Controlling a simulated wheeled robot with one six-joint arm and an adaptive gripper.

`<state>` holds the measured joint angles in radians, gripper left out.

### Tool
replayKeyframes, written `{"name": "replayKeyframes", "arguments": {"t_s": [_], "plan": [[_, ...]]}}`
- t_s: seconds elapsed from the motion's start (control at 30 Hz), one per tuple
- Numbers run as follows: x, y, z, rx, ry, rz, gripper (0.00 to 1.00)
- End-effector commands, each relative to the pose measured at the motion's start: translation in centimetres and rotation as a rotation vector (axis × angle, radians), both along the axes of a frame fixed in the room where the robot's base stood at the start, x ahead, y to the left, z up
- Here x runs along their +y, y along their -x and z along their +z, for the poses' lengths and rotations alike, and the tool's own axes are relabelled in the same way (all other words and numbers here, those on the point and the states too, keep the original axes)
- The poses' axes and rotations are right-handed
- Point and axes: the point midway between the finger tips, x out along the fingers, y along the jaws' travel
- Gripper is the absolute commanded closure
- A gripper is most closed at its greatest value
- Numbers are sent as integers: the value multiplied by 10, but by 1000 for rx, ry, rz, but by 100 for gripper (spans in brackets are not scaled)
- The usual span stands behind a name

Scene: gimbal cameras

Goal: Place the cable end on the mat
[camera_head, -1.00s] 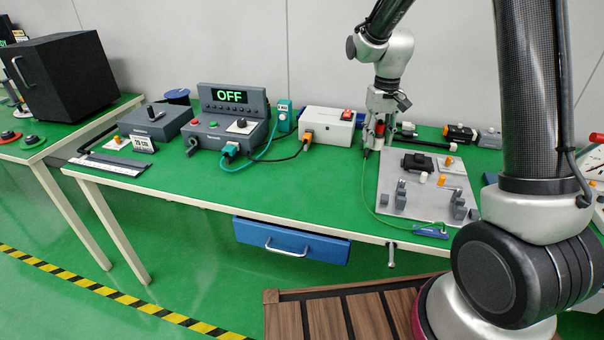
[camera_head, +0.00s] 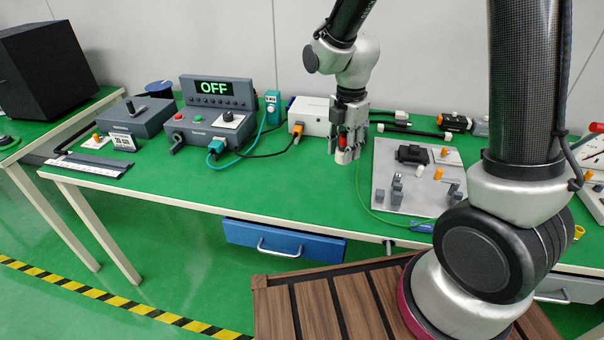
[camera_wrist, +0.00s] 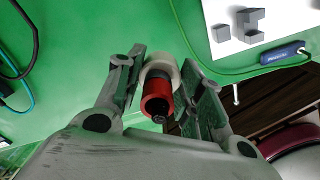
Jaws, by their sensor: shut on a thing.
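My gripper (camera_head: 346,150) is shut on a red cylindrical cable end with a pale collar (camera_head: 342,140). In the wrist view the cable end (camera_wrist: 157,98) sits between the two fingers (camera_wrist: 160,95), its dark tip toward the camera. A thin green cable (camera_head: 362,195) shows beside the gripper and curves along the board to a blue piece (camera_head: 424,227); where it joins the held end is hidden. No separate mat is clearly identifiable. A pale grey board (camera_head: 385,160) lies right of my gripper, on the green table surface (camera_head: 290,195). I cannot tell whether the cable end touches it.
A white box (camera_head: 308,115) with an orange plug stands left of my gripper. Further left is a control box (camera_head: 205,130) with an "OFF" display (camera_head: 220,88). Small blocks stand on the board. Green surface in front of the gripper is clear.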

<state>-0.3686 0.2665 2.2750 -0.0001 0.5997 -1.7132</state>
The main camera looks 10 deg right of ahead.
Motion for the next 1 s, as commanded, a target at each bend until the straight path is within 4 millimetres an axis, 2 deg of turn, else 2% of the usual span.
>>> {"name": "replayKeyframes", "arguments": {"t_s": [0.13, 0.3, 0.5, 0.7, 0.8, 1.0], "plan": [[1, 5, -9, 4, 1, 71, 82], [1, 5, -42, 6, 2, 79, 82], [2, 5, -64, 3, 1, 78, 82], [2, 5, -95, 4, 1, 77, 82], [2, 4, -101, 1, 1, 77, 82], [2, 4, -101, 0, 0, 76, 82]]}}
